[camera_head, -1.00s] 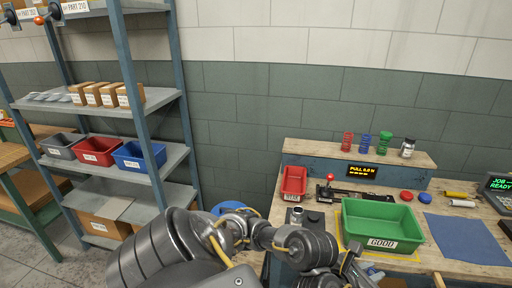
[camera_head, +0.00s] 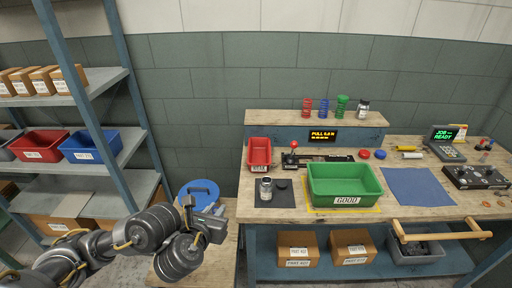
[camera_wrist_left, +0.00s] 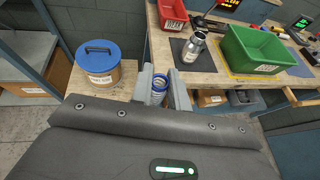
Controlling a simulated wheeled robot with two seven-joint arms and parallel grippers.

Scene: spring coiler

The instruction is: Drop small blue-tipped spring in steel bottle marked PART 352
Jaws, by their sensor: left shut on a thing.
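My left gripper (camera_head: 212,226) is low at the left of the workbench, near a blue-lidded bin. In the left wrist view its fingers (camera_wrist_left: 161,90) are shut on a small spring (camera_wrist_left: 158,88) with blue and pale coils, between the two jaws. The spring cannot be made out in the head view. A steel bottle (camera_head: 266,188) stands upright and apart from the gripper on a dark mat at the bench's left front. It also shows in the left wrist view (camera_wrist_left: 194,48); its label is too small to read. My right gripper is out of view.
The blue-lidded bin (camera_head: 199,193) stands left of the bench. Colored springs (camera_head: 323,108) stand on the back ledge.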

